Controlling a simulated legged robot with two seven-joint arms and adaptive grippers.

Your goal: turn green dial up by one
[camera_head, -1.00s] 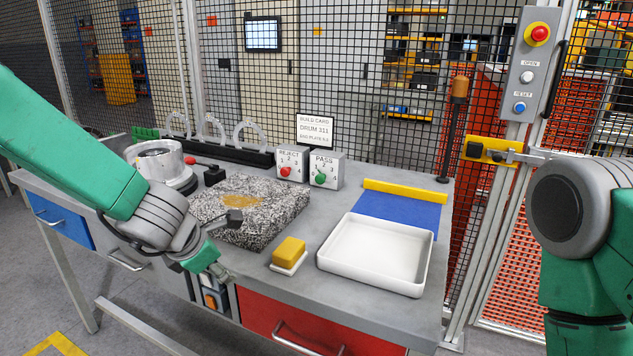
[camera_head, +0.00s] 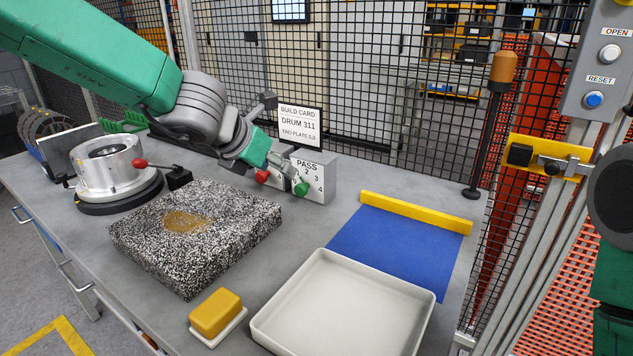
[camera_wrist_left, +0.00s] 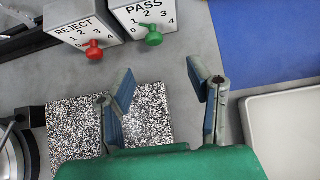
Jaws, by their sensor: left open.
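The green dial (camera_head: 300,187) is a small knob on the front of the white PASS box (camera_head: 318,178), marked with numbers. It also shows in the left wrist view (camera_wrist_left: 153,37), beyond the fingertips. My right gripper is out of view.
The REJECT box (camera_wrist_left: 75,22) with its red dial (camera_wrist_left: 94,50) stands left beside the PASS box. A speckled block (camera_head: 235,238), a metal drum (camera_head: 108,165), a yellow block (camera_head: 215,312), a white tray (camera_head: 345,305) and a blue mat (camera_head: 400,245) are on the bench.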

